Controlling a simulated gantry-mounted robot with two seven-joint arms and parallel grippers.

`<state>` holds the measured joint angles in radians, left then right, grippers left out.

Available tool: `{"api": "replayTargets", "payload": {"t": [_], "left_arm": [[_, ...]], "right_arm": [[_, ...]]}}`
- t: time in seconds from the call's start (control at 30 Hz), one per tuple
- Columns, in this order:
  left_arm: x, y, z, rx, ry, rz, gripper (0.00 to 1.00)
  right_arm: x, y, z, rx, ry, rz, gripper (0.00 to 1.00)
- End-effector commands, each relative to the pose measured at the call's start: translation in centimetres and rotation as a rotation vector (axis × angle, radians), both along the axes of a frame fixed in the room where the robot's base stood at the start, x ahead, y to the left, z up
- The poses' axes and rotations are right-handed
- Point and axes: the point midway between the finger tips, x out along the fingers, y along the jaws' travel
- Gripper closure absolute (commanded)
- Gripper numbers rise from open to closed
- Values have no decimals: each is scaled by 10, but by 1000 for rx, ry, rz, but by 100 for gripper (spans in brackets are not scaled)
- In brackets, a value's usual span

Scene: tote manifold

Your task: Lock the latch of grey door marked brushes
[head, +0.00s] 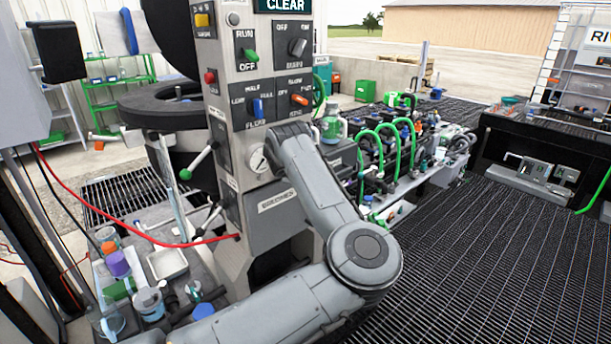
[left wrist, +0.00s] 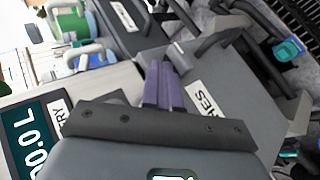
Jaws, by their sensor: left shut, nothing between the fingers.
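The grey door (head: 283,222) marked brushes is low on the front of the grey control column, and its white label (head: 277,200) faces me. In the left wrist view the grey door (left wrist: 222,75) shows with the end of its label (left wrist: 199,97) beside my fingers. My left gripper (left wrist: 158,70) has purple fingers that are shut together and empty, over the door's edge. A small grey piece (left wrist: 178,50) just beyond the fingertips may be the latch; its position is unclear. In the head view my own arm hides the gripper and the latch area. My right gripper is out of view.
The column (head: 228,130) carries knobs, a gauge (head: 259,160) and levers. A manifold with green hoses (head: 395,150) stands right of my arm. A cluttered bench (head: 165,265) is at lower left, with a red hose (head: 150,238) above it. The grated floor (head: 480,260) at right is clear.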

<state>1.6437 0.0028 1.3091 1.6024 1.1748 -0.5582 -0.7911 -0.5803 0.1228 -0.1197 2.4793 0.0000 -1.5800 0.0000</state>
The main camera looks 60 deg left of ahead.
Motion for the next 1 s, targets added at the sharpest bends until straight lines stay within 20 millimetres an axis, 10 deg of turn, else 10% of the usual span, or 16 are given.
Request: {"api": "replayTargets", "payload": {"t": [0.33,1.0], "left_arm": [[7,-5,50,1,-1,-11,100],[-61,-60,85,0,-2,-10,100]], "right_arm": [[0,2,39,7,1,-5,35],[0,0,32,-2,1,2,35]]}}
